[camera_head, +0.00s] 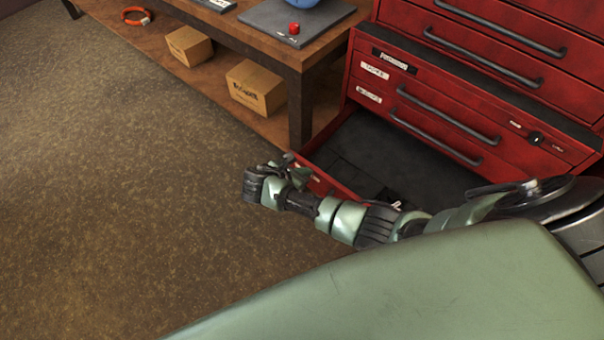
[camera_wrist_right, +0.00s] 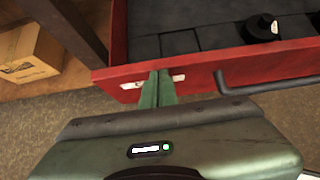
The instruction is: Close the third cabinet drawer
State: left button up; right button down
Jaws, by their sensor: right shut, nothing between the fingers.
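The red tool cabinet (camera_head: 470,75) stands at the right in the head view, with several dark bar handles. Its lowest visible drawer (camera_head: 365,145) is pulled out, showing a dark grey lining. Drawers above it look shut. In the right wrist view, the open drawer's red front (camera_wrist_right: 215,75) has a white label and a dark handle (camera_wrist_right: 270,82). My right gripper (camera_head: 294,170) is at the outer side of this front. Its green fingers (camera_wrist_right: 158,80) are together and empty, over the label left of the handle; contact is unclear. My arm hides part of the drawer. My left gripper is out of view.
A wooden workbench (camera_head: 262,45) stands left of the cabinet, its dark leg (camera_head: 299,110) close to the open drawer. Cardboard boxes (camera_head: 256,88) sit on its lower shelf. A black object (camera_wrist_right: 262,27) lies inside the drawer. The floor (camera_head: 110,180) at left is clear.

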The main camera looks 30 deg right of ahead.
jog(key=shift+d, duration=0.1)
jog(key=w+d+b, duration=0.2)
jog(key=w+d, duration=0.3)
jog(key=d, duration=0.8)
jog(key=w+d+b, duration=0.2)
jog(key=w+d, duration=0.3)
jog(key=d, duration=0.8)
jog(key=shift+w+b, duration=0.3)
jog(key=shift+w, duration=0.1)
